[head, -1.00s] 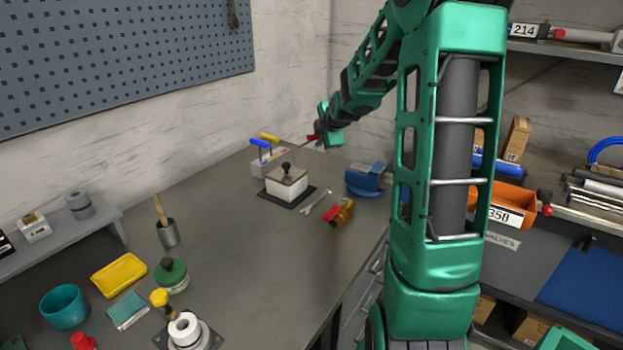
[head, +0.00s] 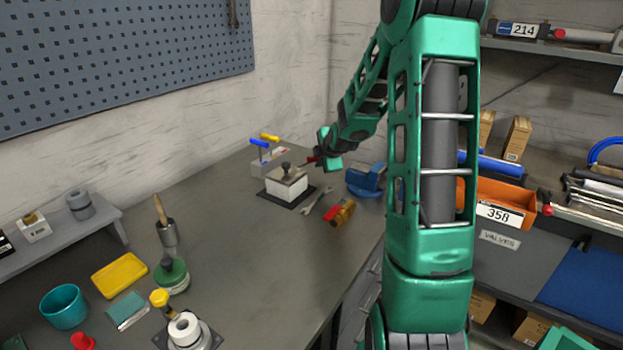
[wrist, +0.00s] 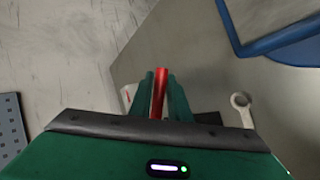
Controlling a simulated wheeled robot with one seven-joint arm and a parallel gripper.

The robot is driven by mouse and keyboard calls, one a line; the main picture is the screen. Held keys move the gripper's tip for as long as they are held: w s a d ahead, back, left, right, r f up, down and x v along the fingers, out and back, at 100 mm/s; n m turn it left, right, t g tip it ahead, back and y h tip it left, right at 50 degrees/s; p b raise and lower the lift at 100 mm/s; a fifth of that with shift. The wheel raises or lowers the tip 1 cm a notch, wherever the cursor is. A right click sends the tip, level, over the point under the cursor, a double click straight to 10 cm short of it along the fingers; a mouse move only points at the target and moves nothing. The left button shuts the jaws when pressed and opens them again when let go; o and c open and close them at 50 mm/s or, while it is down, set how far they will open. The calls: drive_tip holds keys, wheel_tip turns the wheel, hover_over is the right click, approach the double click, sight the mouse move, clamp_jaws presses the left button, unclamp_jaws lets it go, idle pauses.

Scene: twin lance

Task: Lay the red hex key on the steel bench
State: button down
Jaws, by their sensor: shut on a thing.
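The red hex key (wrist: 159,80) is held between the two fingers of my gripper (wrist: 161,88) in the wrist view; its red end sticks out past the fingertips. In the head view my gripper (head: 322,160) is at the far end of the steel bench (head: 265,240), in front of the wall corner, and a bit of red shows at it. The gripper appears to be above the bench top, near the white box and the blue vise. The rest of the hex key is hidden by the gripper.
A white box with a black knob (head: 286,183) stands on a dark plate. A holder with blue and yellow T-handle keys (head: 268,160) is behind it. The middle of the bench is clear.

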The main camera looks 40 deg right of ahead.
drive_tip(key=c, duration=1.8)
unclamp_jaws()
drive_tip(key=shift+v, duration=4.05)
drive_tip(key=shift+r, duration=0.1)
drive_tip(key=r, duration=0.2)
drive_tip(key=s+r, duration=0.1)
drive_tip(key=r, duration=0.2)
drive_tip(key=s+r, duration=0.1)
drive_tip(key=r, duration=0.1)
drive_tip(key=shift+a+r, duration=0.35)
